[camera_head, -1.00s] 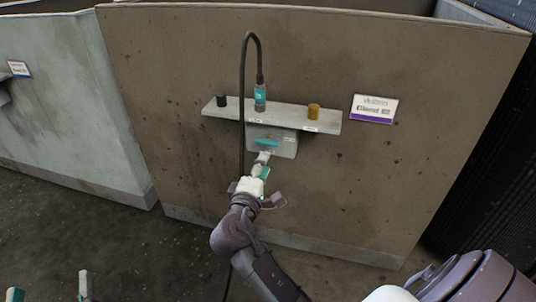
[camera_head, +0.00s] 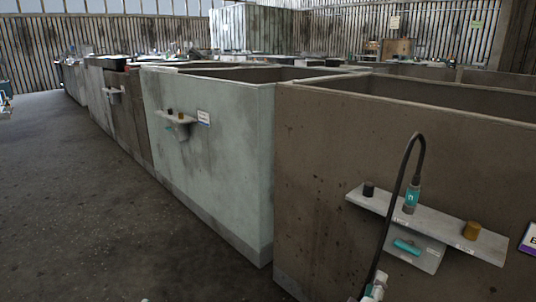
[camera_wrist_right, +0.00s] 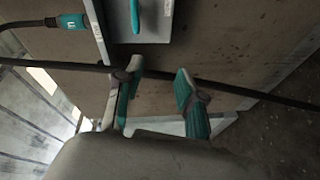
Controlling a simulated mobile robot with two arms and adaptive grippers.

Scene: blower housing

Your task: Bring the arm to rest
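My right gripper (camera_head: 375,290) shows at the bottom edge of the head view, below and left of the teal handle (camera_head: 408,247) under a shelf. In the right wrist view, my right gripper (camera_wrist_right: 158,88) has its two teal-padded fingers apart with nothing held between the pads. A dark cable (camera_wrist_right: 235,88) crosses the view at the fingers; whether it touches them I cannot tell. The teal handle also shows at the top of the wrist view (camera_wrist_right: 135,15), apart from the fingers. My left gripper is not in view.
The shelf (camera_head: 440,224) on the brown housing wall (camera_head: 320,165) carries a black knob (camera_head: 368,189), an orange knob (camera_head: 471,231) and a teal connector (camera_head: 411,197) with the looping cable. A pale green housing (camera_head: 215,160) stands to the left. The floor (camera_head: 80,220) at left is clear.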

